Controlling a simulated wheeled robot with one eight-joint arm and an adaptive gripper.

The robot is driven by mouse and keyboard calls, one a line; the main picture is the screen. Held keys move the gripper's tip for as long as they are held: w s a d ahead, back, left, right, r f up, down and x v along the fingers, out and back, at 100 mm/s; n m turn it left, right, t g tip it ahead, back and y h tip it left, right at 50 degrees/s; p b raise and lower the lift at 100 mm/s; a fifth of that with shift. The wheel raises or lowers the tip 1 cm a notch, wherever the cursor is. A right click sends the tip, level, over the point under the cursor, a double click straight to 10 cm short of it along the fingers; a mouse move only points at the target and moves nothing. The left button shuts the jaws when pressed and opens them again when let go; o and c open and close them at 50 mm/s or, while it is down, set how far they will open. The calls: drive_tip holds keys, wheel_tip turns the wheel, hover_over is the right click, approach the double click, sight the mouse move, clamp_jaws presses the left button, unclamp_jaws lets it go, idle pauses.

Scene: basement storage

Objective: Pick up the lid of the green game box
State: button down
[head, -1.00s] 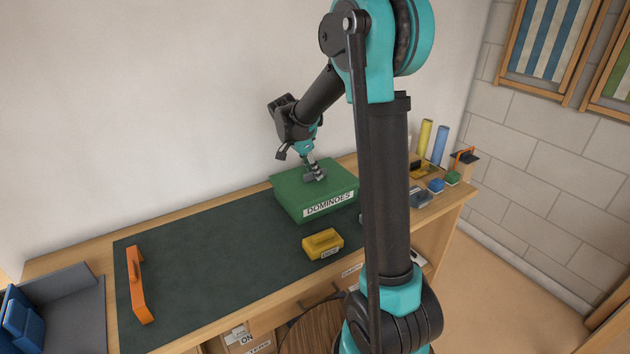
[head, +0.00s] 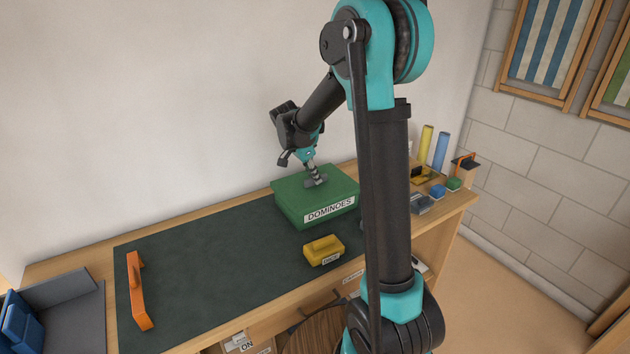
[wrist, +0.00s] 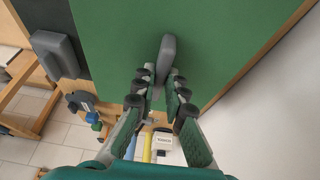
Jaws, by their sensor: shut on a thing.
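The green game box (head: 290,212) stands near the back of the workbench, with a white DOMINOES label on its front. Its green lid (head: 340,181) appears to sit on top; I see no clear gap beneath it. My gripper (head: 316,181) reaches down onto the lid from above. In the wrist view, my gripper (wrist: 160,88) is shut on the grey handle (wrist: 167,52) in the middle of the lid (wrist: 225,40). The fingers partly cover the near end of the handle. The inside of the box is hidden.
A yellow case (head: 323,250) lies in front of the box on the dark mat (head: 210,265). An orange handle-shaped piece (head: 138,290) lies at the left. Blue and green blocks and upright tubes (head: 440,150) stand at the right end. The mat's middle is clear.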

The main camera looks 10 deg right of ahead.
wheel_tip(320, 180, up, 26)
idle(1.6)
idle(0.3)
